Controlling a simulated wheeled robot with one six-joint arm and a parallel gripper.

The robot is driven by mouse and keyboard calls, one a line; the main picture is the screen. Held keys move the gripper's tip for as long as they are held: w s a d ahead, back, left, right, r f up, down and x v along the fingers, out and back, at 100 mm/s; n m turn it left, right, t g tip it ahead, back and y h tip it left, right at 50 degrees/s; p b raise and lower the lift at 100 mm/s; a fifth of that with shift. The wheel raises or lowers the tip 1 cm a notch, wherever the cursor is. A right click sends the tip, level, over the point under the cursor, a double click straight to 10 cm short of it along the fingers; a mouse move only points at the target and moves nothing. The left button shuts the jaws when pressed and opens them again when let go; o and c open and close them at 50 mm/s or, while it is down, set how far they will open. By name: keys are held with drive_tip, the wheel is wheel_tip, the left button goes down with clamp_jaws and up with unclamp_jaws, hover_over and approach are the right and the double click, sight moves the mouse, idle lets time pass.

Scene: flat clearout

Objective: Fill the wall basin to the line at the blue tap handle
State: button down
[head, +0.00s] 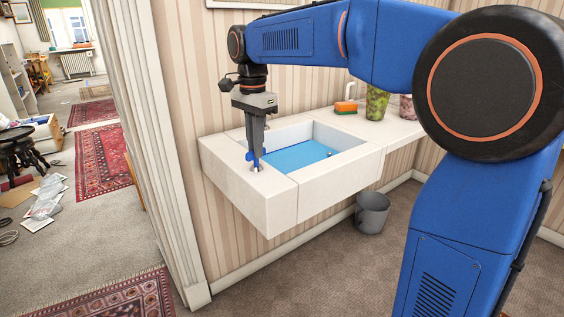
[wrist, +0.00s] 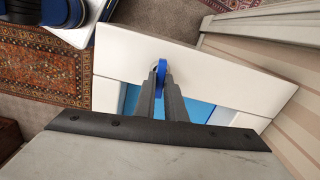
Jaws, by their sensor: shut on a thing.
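The white wall basin (head: 235,184) is fixed to the striped wall, with blue water (head: 294,157) in its bowl. The water surface stands below the rim; I cannot make out a fill line. My gripper (head: 257,162) points down at the basin's left side and is shut on the blue tap handle (head: 249,156). In the wrist view the blue handle (wrist: 161,70) shows between my fingertips (wrist: 160,92), and part of the water shows behind them. The fingers hide part of the handle, and I cannot tell whether water is running.
A grey bucket (head: 372,212) stands on the floor below. A white door frame (head: 160,150) is close on the left, with rugs beyond.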

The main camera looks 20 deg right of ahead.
idle(0.3)
drive_tip(key=shift+m, duration=0.7)
drive_tip(key=c, duration=1.6)
unclamp_jaws()
drive_tip(key=shift+r, duration=3)
